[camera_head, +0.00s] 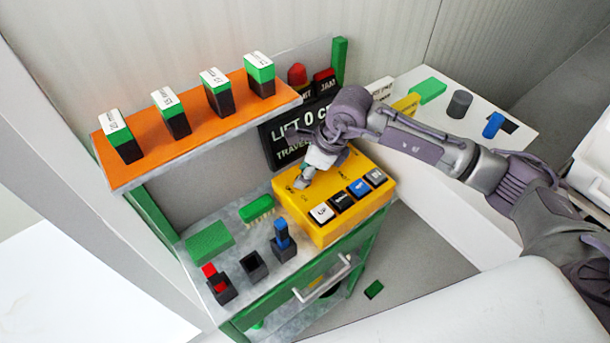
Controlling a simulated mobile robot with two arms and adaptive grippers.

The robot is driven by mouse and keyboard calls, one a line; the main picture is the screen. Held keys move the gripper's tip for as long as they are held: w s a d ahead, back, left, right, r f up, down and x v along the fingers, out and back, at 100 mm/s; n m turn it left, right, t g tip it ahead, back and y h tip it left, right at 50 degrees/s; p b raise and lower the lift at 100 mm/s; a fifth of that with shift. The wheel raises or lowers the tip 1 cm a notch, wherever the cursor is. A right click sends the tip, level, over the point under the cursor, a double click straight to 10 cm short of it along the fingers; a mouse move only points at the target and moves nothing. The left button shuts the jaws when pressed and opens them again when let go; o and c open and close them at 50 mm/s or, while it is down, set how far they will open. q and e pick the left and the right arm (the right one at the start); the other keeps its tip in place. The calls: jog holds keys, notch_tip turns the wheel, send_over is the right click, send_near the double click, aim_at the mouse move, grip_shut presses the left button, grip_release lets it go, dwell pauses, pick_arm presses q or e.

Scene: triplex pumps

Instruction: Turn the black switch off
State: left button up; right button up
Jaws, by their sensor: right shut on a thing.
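The yellow control box (318,234) stands on the right end of the grey bench top. Its sloping top carries a row of square buttons along the front edge, including a white one (322,213), a blue one (359,187) and dark ones. My right gripper (302,181) reaches in from the right and is down at the back left of the box top. Its fingers are shut on what appears to be the black switch; they hide it, so its position cannot be read. My left gripper is not in view.
An orange shelf (196,128) with several green-and-black blocks overhangs the bench at left. A dark "LIFT" sign (283,135) stands behind the box. Green blocks (209,242) and small black holders (254,266) occupy the bench left of it. A white table (478,148) is at right.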

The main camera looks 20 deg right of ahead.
jog(key=m+t+h+b, duration=0.1)
jog(key=m+b, duration=0.2)
jog(key=m, duration=0.1)
jog(key=shift+f+b, duration=0.15)
jog(key=shift+b, duration=0.2)
jog(key=shift+a+r+m+t+h+b, duration=0.1)
jog(key=shift+m+t+h+b, duration=0.2)
jog(key=shift+m+b, duration=0.5)
jog(key=shift+r+m+t+h+b, duration=0.15)
jog(key=shift+m+h+b, duration=0.3)
jog(key=shift+m, duration=0.55)
jog(key=o, duration=0.9)
jog(key=shift+s, duration=0.1)
jog(key=shift+c, duration=0.2)
jog(key=v, duration=0.7)
jog(key=shift+r, duration=0.2)
jog(key=shift+s, duration=0.1)
